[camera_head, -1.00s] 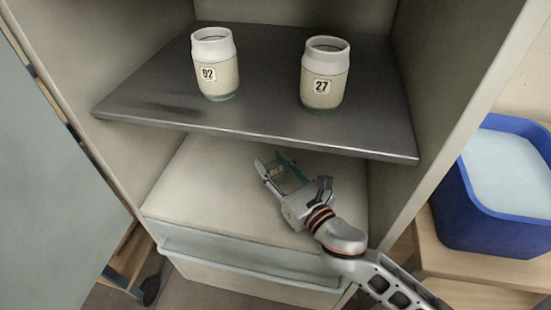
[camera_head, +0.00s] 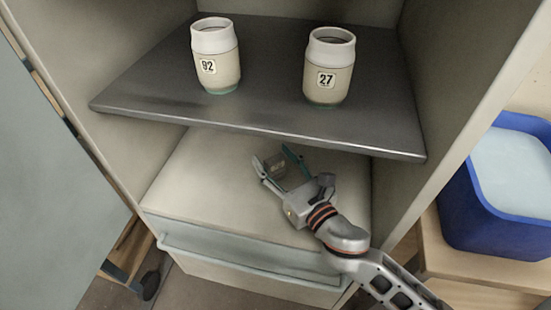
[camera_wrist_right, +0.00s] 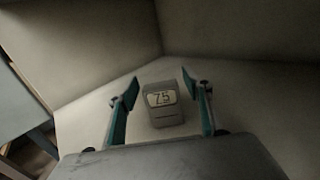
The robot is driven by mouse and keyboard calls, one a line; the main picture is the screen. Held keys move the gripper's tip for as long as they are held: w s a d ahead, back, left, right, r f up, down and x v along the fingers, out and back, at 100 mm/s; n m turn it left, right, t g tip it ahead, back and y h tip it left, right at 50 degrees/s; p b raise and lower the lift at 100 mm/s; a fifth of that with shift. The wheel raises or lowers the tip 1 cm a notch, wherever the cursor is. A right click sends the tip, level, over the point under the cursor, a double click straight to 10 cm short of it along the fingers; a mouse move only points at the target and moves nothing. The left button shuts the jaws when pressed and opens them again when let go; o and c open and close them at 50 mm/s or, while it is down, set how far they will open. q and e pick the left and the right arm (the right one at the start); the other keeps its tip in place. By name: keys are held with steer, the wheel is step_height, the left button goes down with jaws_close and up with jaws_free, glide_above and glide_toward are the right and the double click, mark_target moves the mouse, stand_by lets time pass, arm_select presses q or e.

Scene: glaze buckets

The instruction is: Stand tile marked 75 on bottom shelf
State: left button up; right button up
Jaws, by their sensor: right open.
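The tile marked 75 (camera_wrist_right: 164,112) stands on the bottom shelf (camera_wrist_right: 235,92), between the open fingers of my right gripper (camera_wrist_right: 165,96), with a gap on each side. Its label faces the right wrist camera. My left gripper is not in view.
A dark upper shelf (camera_head: 160,105) hangs over my right gripper and bears jar 92 (camera_head: 216,60) and jar 27 (camera_head: 328,70). The cabinet's right wall (camera_head: 440,110) is close to my right arm. A blue bucket (camera_head: 500,215) stands outside on the right.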

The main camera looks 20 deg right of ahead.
steer(key=shift+r, duration=0.15)
steer(key=shift+s, duration=0.15)
steer(key=s, duration=0.3)
steer(key=s+d, duration=0.1)
steer(key=s, duration=0.3)
steer(key=s+d, duration=0.1)
steer(key=s, duration=0.2)
steer(key=shift+s, duration=0.25)
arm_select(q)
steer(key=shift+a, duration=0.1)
arm_select(e)
steer(key=shift+s+d, duration=0.1)
steer(key=shift+s, duration=0.4)
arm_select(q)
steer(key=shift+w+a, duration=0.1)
